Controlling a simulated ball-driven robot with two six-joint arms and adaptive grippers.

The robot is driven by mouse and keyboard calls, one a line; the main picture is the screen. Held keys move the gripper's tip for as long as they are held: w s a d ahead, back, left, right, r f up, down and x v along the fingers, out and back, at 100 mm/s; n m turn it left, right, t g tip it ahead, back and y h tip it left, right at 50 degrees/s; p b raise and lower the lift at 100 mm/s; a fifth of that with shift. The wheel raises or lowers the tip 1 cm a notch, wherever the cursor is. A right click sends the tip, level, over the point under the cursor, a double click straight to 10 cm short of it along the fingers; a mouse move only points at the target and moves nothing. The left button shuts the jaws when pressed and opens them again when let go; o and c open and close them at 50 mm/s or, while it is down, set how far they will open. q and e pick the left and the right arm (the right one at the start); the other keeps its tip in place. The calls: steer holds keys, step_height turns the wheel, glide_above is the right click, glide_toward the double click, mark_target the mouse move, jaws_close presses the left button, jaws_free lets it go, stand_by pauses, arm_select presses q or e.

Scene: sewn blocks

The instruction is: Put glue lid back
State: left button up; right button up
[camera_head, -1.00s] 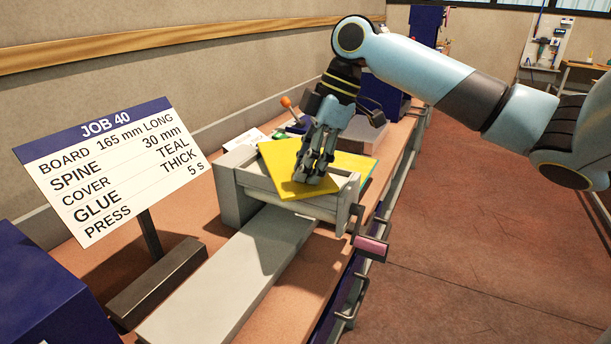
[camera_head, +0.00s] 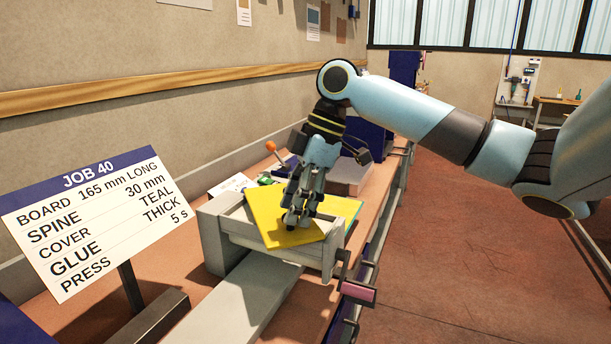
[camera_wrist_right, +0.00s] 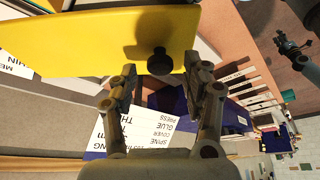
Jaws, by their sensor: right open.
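The yellow plate (camera_head: 262,212), which looks like the glue lid, lies skewed over a grey open-framed box on the bench. It also fills the top of the right wrist view (camera_wrist_right: 85,38), where a round black knob (camera_wrist_right: 160,62) stands on it. My right gripper (camera_head: 298,220) is over the plate. In the wrist view my right gripper (camera_wrist_right: 160,82) is open, its fingertips apart on either side near the knob and not clearly touching it. The gripper hides part of the plate in the head view.
The grey box (camera_head: 212,240) stands across a long grey board (camera_head: 235,310). A job sign (camera_head: 95,220) stands at left. A pink-handled crank (camera_head: 358,292) sticks out over the bench's right edge. An orange-knobbed lever (camera_head: 271,146) rises behind the box. The floor at right is clear.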

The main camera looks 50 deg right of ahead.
steer(key=v, duration=1)
steer(key=shift+d+r+b, duration=0.2)
steer(key=shift+r+b, duration=0.15)
steer(key=shift+b, duration=0.1)
steer(key=shift+s+f, duration=0.1)
